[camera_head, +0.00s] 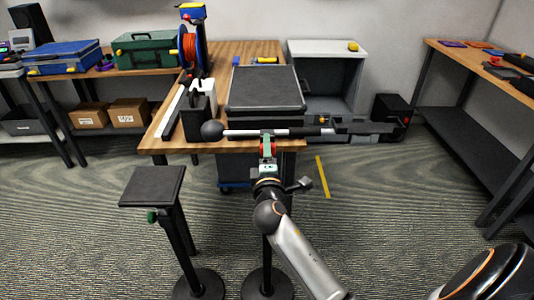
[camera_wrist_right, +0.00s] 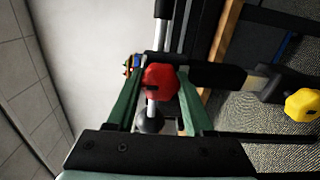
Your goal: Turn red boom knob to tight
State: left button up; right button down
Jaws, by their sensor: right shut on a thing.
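The boom (camera_head: 295,132) is a long, roughly level bar on a stand, with a black ball (camera_head: 212,131) at its left end. The red boom knob (camera_head: 263,148) is mostly hidden by my gripper in the head view. In the right wrist view the red knob (camera_wrist_right: 160,83) sits between the green fingers. My right gripper (camera_head: 267,141) is shut on the knob from the near side, and its fingers also show in the right wrist view (camera_wrist_right: 159,75). Knob tightness cannot be told. My left gripper is not in view.
A small black-topped stand (camera_head: 152,187) with a green knob is left of the boom stand's round base (camera_head: 267,286). The wooden table (camera_head: 228,147) behind holds a large black case (camera_head: 265,88) and a cable reel (camera_head: 190,48). A yellow knob (camera_wrist_right: 303,104) is right of the red one.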

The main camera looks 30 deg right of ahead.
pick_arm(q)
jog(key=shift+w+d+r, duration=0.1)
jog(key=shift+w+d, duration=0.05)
pick_arm(e)
jog(key=shift+f, duration=0.1)
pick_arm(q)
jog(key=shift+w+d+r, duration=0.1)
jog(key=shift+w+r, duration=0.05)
pick_arm(e)
jog(key=shift+m, duration=0.3)
jog(key=shift+c, duration=1.6)
grip_release()
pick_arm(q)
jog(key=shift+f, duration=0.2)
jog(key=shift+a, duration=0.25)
pick_arm(e)
jog(key=shift+s+f, duration=0.1)
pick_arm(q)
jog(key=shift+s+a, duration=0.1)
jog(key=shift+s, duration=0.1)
pick_arm(e)
jog(key=shift+s+a, duration=0.1)
